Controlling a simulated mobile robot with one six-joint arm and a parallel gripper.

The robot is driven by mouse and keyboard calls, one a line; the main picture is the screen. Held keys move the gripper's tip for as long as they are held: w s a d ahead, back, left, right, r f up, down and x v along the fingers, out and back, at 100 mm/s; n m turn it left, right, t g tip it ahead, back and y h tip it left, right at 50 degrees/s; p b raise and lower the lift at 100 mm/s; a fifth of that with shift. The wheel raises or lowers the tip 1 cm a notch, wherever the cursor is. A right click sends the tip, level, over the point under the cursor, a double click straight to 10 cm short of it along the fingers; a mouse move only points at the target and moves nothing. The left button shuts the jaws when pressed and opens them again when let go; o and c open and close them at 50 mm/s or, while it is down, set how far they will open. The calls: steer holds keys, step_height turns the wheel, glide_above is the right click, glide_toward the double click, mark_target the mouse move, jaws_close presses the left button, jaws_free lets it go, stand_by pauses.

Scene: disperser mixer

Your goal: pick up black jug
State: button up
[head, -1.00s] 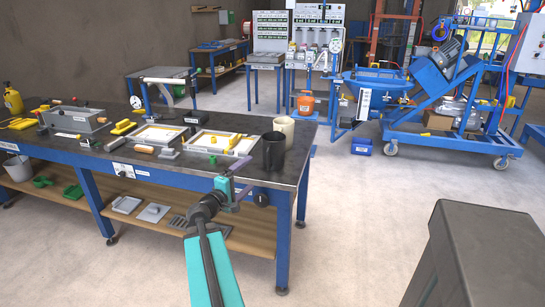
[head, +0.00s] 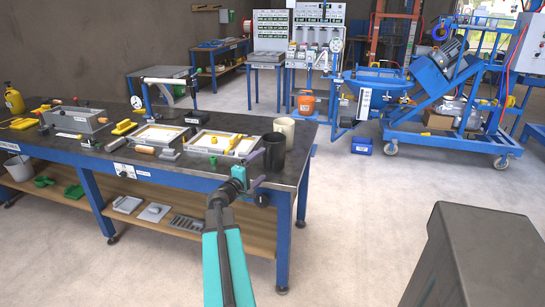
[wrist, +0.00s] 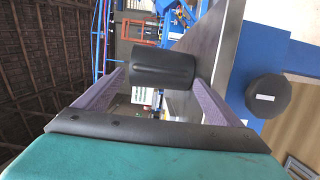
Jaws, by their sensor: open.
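The black jug (head: 273,152) stands upright near the right front corner of the dark workbench top (head: 230,120). My gripper (head: 256,168) is just in front of it at about its height, with the purple fingers open and pointing toward it. In the wrist view the black jug (wrist: 163,66) appears sideways, between and a little beyond the tips of the two spread fingers (wrist: 158,80). I cannot tell whether either finger touches it.
A beige jug (head: 285,128) stands right behind the black one. A tray with yellow parts (head: 220,143) lies to the left. A black knob (head: 262,199) sticks out of the bench's front, and it is at the right in the wrist view (wrist: 268,96).

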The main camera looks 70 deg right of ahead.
mark_target(273, 154)
stand_by(0.3)
steer(key=shift+p+x, duration=0.65)
steer(key=shift+x, duration=1.95)
steer(key=shift+c, duration=0.3)
steer(key=shift+w, duration=0.1)
steer(key=c, duration=1.7)
steer(key=shift+o, duration=0.2)
steer(key=shift+r, duration=0.15)
